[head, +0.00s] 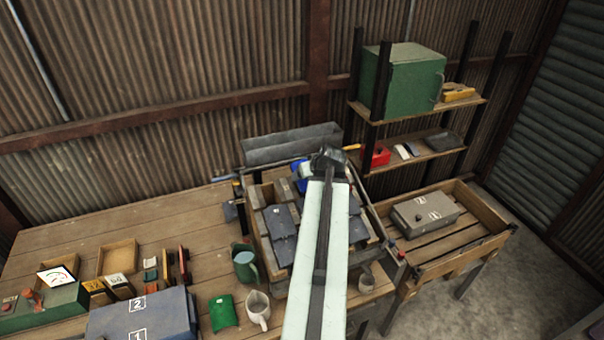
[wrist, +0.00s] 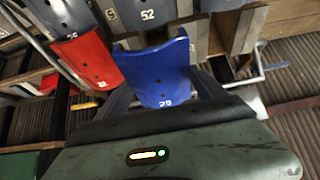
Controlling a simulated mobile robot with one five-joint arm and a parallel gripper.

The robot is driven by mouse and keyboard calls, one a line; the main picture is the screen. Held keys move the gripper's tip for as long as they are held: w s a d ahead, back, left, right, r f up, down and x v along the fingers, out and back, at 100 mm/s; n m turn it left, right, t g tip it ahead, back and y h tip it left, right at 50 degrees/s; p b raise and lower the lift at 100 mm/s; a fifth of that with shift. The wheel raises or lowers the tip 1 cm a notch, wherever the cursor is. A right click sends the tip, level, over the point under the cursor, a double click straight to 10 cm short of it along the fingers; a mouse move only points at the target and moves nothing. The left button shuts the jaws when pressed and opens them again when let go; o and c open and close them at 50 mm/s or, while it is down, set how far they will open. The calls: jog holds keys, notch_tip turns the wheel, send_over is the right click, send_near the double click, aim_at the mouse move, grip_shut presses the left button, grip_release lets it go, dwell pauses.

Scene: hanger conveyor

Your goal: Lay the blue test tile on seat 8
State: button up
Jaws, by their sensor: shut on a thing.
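My gripper (wrist: 165,88) is shut on a bright blue tile (wrist: 158,68) with a small white number near its lower edge, hard to read. The tile is tilted between the two dark fingers in the wrist view. In the head view my gripper (head: 328,158) is over the far part of a wooden tray (head: 262,240) of dark grey blocks and tiles; the held tile cannot be clearly told there. A seat marked 8 cannot be made out in either view.
In the wrist view a red tile (wrist: 92,60) lies at left and a dark tile marked 52 (wrist: 145,12) is beyond. In the head view a grey trough (head: 292,146) stands behind the tray. Mugs and a green cloth-like piece (head: 223,313) are in front.

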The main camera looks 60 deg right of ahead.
jog(key=shift+w+a, duration=0.1)
jog(key=shift+w, duration=0.1)
jog(key=f+b, duration=0.4)
jog(key=w+d+f+b, duration=0.1)
jog(key=f+b, duration=0.1)
jog(key=shift+f+b, duration=0.3)
jog(key=shift+b, duration=0.05)
jog(key=o, duration=1.6)
jog(key=shift+a, duration=0.1)
jog(key=shift+c, duration=0.2)
